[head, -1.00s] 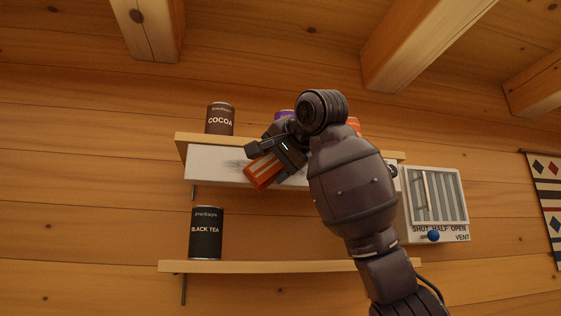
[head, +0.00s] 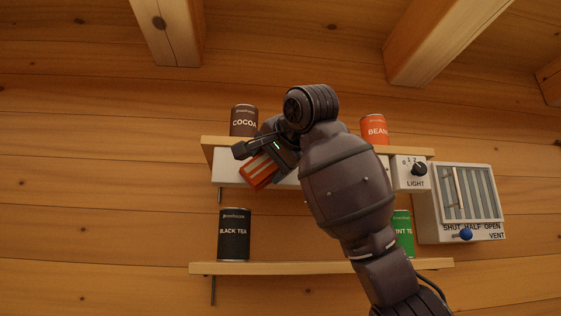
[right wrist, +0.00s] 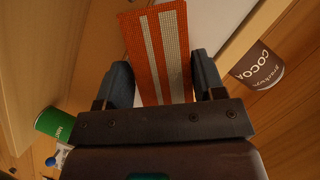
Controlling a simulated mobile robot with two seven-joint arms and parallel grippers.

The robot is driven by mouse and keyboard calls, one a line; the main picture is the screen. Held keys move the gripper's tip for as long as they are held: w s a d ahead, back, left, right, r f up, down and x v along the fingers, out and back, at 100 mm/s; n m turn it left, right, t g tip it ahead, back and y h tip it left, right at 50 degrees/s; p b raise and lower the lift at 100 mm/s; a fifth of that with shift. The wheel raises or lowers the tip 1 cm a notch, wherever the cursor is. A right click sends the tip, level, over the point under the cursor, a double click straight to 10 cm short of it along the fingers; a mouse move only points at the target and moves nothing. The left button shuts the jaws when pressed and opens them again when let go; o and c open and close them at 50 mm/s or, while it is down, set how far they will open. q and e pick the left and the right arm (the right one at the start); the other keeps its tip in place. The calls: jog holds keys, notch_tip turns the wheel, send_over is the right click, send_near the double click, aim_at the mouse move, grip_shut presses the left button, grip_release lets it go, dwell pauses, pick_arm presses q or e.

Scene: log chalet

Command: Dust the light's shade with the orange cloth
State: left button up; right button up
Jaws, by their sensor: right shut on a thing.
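The light's shade is a long white panel (head: 228,170) under the upper shelf, with a dial marked LIGHT (head: 419,169) at its right end. My right gripper (head: 266,158) is shut on the orange cloth (head: 257,172), which has pale stripes. The cloth is in front of the shade's left part; I cannot tell whether it touches. In the right wrist view the cloth (right wrist: 157,45) sticks out between the fingers, with the white shade (right wrist: 210,25) beside it. My right arm hides the middle of the shade. My left gripper is not in view.
The upper shelf (head: 209,143) holds a cocoa tin (head: 243,121) and an orange beans tin (head: 374,130). The lower shelf (head: 235,268) holds a black tea tin (head: 234,235) and a partly hidden green tin (head: 403,233). A vent box (head: 430,215) is at the right.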

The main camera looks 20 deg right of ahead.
aim_at(248, 162)
jog(key=shift+w+a+p, duration=0.1)
jog(key=shift+w+a, duration=0.1)
jog(key=shift+a, duration=0.45)
jog(key=shift+w+a+p, duration=0.15)
jog(key=shift+w+a, duration=0.05)
jog(key=shift+a, duration=0.5)
jog(key=shift+w+a+p, duration=0.1)
jog(key=shift+w+a, duration=0.1)
jog(key=shift+a, duration=0.45)
jog(key=shift+s+a+f+b, duration=0.1)
jog(key=shift+s+a+b, duration=0.15)
jog(key=shift+s+b, duration=0.35)
jog(key=shift+s+a+b, duration=0.2)
jog(key=shift+s+b, duration=0.1)
jog(key=shift+s, duration=0.45)
jog(key=shift+s+a+b, duration=0.2)
jog(key=shift+s+b, duration=0.1)
jog(key=shift+s, duration=0.45)
jog(key=shift+s+a+b, duration=0.2)
jog(key=shift+s+b, duration=0.1)
jog(key=shift+s, duration=0.45)
jog(key=s, duration=0.1)
jog(key=s+b, duration=0.1)
jog(key=shift+s+a, duration=0.4)
